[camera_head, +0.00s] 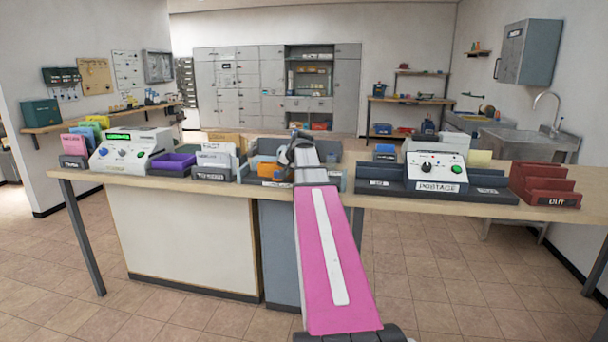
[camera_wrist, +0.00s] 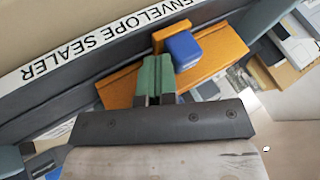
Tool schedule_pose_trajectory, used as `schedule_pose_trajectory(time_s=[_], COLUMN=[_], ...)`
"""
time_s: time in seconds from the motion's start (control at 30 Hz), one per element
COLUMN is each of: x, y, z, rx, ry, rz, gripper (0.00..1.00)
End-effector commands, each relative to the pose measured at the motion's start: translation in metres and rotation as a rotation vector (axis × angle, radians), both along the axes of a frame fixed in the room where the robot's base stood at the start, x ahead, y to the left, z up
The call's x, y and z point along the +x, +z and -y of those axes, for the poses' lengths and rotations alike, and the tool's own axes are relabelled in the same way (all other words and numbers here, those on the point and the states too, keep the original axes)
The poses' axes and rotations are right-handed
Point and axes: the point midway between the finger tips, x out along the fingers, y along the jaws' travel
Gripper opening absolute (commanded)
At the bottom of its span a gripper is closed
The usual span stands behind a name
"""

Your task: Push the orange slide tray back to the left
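The orange slide tray (camera_wrist: 215,58) lies along the dark envelope sealer (camera_wrist: 25,97) in the wrist view, with a blue block (camera_wrist: 183,48) on it. In the head view orange parts of the tray (camera_head: 262,161) show just left of my arm. My gripper (camera_wrist: 156,62) shows two green-tipped fingers pressed together, with nothing visible between them. The fingertips are over the tray, beside the blue block; whether they touch either cannot be told. In the head view my gripper (camera_head: 300,145) is over the sealer, and my arm hides part of it.
The sealer stands on a long wooden counter (camera_head: 400,201). A postage machine (camera_head: 436,172) and a red OUT rack (camera_head: 545,185) stand to the right. Card holders (camera_head: 214,165), a purple tray (camera_head: 174,162) and a white machine (camera_head: 127,150) stand to the left.

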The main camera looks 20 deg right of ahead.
Motion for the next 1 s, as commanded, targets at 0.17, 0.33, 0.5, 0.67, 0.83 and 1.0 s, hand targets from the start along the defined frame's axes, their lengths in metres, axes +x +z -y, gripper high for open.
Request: schedule_pose_trajectory(time_s=[0.17,0.33,0.5,0.67,0.83,1.0], x=[0.023,0.033,0.037,0.038,0.038,0.037], y=[0.0,0.0,0.0,0.0,0.001,0.001], z=[-0.03,-0.045,-0.05,-0.051,-0.052,-0.051], rx=[0.0,0.0,0.002,0.004,0.006,0.006], ry=[0.002,0.001,0.0,0.0,0.001,0.002], rz=[0.0,0.001,0.002,0.002,0.003,0.004], gripper=[0.0,0.0,0.0,0.0,0.0,0.0])
